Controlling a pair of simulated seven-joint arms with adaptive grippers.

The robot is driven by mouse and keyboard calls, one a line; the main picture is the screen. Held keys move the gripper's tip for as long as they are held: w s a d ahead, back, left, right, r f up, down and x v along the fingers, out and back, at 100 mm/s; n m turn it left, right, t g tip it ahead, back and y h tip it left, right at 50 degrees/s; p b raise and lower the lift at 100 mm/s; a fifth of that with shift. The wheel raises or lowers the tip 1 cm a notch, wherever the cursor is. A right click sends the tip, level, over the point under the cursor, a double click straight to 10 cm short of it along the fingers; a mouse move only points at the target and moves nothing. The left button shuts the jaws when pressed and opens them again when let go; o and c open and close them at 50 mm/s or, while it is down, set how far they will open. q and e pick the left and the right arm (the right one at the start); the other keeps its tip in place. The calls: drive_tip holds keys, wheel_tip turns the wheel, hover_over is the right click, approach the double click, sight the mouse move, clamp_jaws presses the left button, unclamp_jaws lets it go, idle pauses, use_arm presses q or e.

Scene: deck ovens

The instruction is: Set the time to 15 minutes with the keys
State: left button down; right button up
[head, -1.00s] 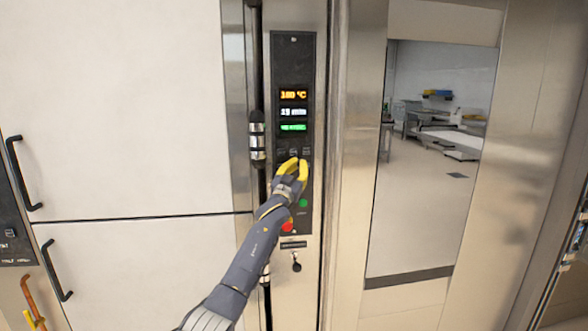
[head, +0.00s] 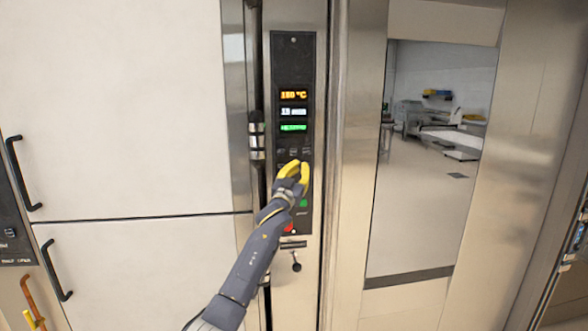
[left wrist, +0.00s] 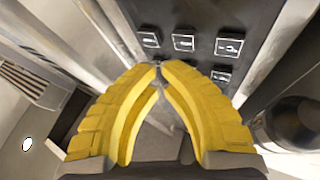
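The black control panel (head: 293,60) stands upright on the steel oven front. It has an orange display (head: 294,95) reading about 180 °C, a white time display (head: 293,112) with digits too blurred to read surely, and a green display (head: 293,127). Small dark keys (head: 281,152) sit below, partly hidden by my gripper. My left gripper (head: 298,167) is at the key area, its yellow fingertips together and empty. In the left wrist view the tips (left wrist: 160,66) are just below the square keys (left wrist: 183,43); I cannot tell whether they touch the panel. My right gripper is not in view.
A green button (head: 303,203) and a red button (head: 289,228) lie lower on the panel, near my arm. Large pale doors (head: 120,110) with black handles (head: 22,172) are at the left. A tall glass window (head: 420,220) is at the right.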

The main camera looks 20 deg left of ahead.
use_arm(q)
drive_tip(key=shift+s+d, duration=0.3)
drive_tip(key=shift+s, duration=0.3)
drive_tip(key=shift+s+d, duration=0.25)
drive_tip(key=shift+s, duration=0.35)
drive_tip(key=shift+s+d, duration=0.3)
drive_tip(key=shift+s, duration=0.3)
